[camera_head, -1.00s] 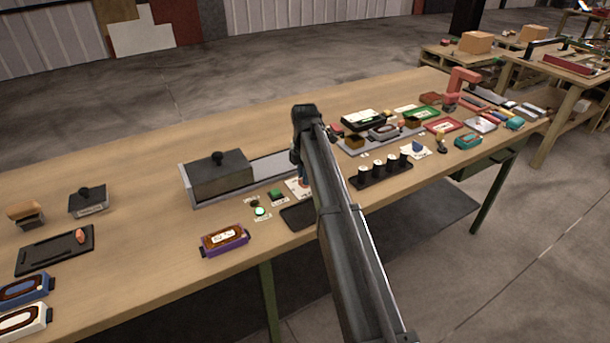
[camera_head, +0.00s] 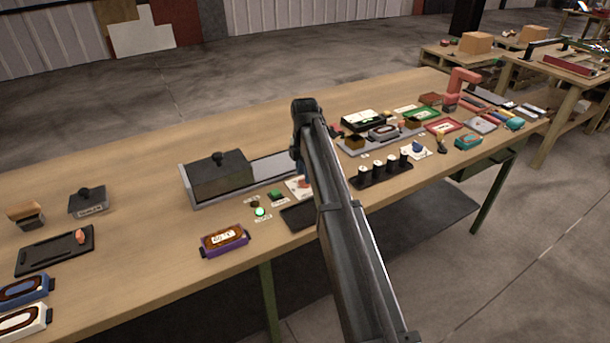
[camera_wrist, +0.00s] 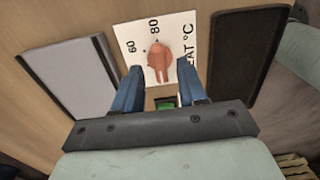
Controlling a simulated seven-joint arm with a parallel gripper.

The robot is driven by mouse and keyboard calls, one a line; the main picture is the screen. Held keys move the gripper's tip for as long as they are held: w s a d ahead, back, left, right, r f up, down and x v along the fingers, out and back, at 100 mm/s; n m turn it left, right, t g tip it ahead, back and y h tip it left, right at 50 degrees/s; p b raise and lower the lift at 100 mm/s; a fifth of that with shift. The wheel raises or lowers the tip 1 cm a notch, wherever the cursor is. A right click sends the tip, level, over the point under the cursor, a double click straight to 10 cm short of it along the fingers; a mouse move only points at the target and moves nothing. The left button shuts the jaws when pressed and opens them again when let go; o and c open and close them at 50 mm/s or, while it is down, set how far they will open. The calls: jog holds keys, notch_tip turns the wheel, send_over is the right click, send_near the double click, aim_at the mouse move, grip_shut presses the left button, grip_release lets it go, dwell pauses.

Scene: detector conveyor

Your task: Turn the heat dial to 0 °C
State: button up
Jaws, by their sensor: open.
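The heat dial is a salmon-orange knob (camera_wrist: 158,62) on a white card (camera_wrist: 128,31) printed with 60, 80 and a partly hidden "°C" label. My gripper (camera_wrist: 160,70) is open. Its two blue fingers are on either side of the knob's lower end in this view, with gaps visible; I cannot tell their height over it. In the head view the card (camera_head: 294,186) shows only in part, as my arm covers much of it and the gripper.
A grey conveyor (camera_head: 271,171) with a dark box (camera_head: 221,177) is behind. A rack of dark cylinders (camera_head: 380,177) stands to the right. The tabletop left of the conveyor has free room.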

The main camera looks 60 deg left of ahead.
notch_tip(320, 180, up, 12)
dwell(0.4)
dwell(0.5)
